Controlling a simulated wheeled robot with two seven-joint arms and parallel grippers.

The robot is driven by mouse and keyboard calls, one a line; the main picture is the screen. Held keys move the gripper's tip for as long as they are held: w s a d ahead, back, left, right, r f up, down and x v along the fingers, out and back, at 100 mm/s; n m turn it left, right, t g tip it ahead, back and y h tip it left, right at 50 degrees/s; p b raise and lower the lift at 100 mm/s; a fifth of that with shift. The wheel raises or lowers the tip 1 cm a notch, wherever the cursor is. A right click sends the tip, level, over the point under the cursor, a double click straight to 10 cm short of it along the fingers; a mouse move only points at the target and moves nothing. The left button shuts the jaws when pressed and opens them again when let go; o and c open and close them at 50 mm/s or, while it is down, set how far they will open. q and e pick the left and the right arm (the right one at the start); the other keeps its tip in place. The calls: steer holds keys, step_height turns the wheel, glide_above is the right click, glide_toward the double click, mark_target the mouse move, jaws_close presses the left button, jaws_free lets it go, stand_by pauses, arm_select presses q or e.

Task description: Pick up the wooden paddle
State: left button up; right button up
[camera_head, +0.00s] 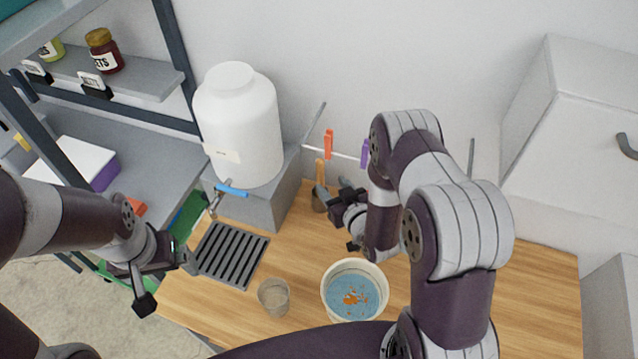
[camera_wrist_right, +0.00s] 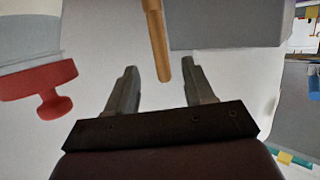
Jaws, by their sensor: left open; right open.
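My left gripper (camera_head: 168,280) is open and empty at the table's left edge, beside the black drain grate.
A white dispenser jug (camera_head: 238,120) with a blue-handled tap stands on a grey block. Clothespins (camera_head: 328,143) hang on a line behind. A bucket of blue water (camera_head: 355,290), a glass (camera_head: 273,297) and the drain grate (camera_head: 231,255) occupy the table. The right of the table is clear.

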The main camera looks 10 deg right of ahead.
mark_target(322, 176)
steer(key=b+x, duration=0.1)
steer(key=x, duration=0.4)
steer(key=b+x, duration=0.1)
steer(key=x, duration=0.1)
steer(key=shift+w+f+b, duration=0.3)
steer(key=shift+f, duration=0.1)
steer(key=shift+w+a+r, duration=0.1)
steer(key=shift+w, duration=0.15)
steer(key=c, duration=0.9)
jaws_close()
